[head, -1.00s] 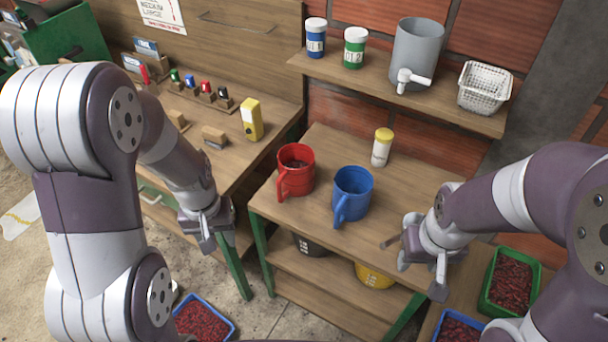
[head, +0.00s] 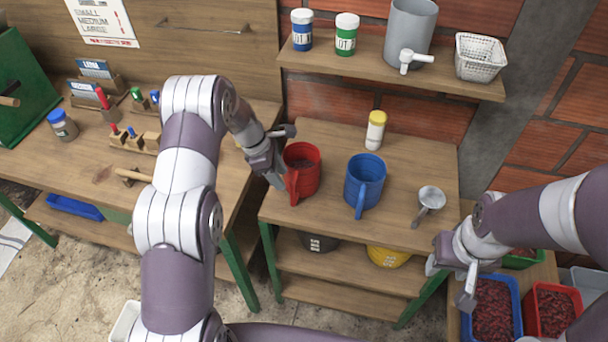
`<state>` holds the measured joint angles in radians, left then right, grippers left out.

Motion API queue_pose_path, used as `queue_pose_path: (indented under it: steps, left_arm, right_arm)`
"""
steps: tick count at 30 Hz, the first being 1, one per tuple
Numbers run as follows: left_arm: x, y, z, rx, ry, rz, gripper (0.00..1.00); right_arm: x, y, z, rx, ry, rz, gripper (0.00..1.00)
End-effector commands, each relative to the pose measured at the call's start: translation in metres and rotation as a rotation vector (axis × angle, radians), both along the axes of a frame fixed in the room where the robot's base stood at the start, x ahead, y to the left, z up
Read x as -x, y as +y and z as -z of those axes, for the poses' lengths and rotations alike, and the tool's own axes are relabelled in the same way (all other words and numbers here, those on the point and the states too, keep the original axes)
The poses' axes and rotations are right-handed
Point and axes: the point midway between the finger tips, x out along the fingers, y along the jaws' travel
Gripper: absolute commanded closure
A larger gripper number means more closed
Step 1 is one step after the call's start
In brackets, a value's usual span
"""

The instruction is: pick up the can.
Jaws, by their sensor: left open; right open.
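Two handled, mug-shaped cans stand upright on the middle table. The red can (head: 305,172) holds something dark, and the blue can (head: 364,184) stands to its right. Lidded containers also show, so which one the task means is not clear. My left gripper (head: 283,158) is open at the left side of the red can, its fingers close to the rim and handle. Whether they touch it I cannot tell. My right gripper (head: 450,283) is open and empty, low at the right, off the table's front right corner.
A metal scoop (head: 430,199) and a yellow-lidded jar (head: 375,130) share the middle table. Trays of red berries (head: 493,312) stand lower right.

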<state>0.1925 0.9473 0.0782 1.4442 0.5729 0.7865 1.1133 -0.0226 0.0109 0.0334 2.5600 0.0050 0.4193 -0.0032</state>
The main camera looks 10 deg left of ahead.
Motion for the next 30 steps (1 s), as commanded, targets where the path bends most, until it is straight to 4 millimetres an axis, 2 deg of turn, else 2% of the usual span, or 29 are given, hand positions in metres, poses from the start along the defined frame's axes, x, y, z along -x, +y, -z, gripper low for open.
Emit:
queue_pose_path:
  steps: [3,7,12,15,23,27,30]
  left_arm:
    - [-0.001,-0.009,0.02,-0.001,0.002,0.002,0.53]
    - [-0.002,-0.014,0.034,-0.001,0.0,0.001,0.53]
    - [-0.005,-0.026,0.06,-0.002,0.002,0.003,0.53]
    - [-0.006,-0.031,0.076,-0.002,-0.001,0.003,0.53]
    - [-0.007,-0.032,0.082,-0.002,-0.003,0.003,0.53]
    - [-0.007,-0.032,0.082,-0.002,-0.003,0.003,0.99]
    - [-0.007,-0.032,0.081,-0.002,-0.003,0.003,1.0]
  right_arm:
    - [0.0,0.0,-0.009,0.0,0.0,0.0,0.52]
    - [0.0,0.0,-0.013,0.0,0.0,0.0,0.52]
    - [0.0,0.0,-0.032,0.0,0.0,0.0,0.52]
    - [0.0,0.0,-0.032,0.0,0.0,0.0,0.52]
    - [0.0,0.0,-0.031,0.0,0.0,0.0,0.52]
    - [0.0,0.0,-0.031,0.0,0.0,0.0,0.52]
    - [0.0,0.0,-0.031,0.0,0.0,0.0,0.52]
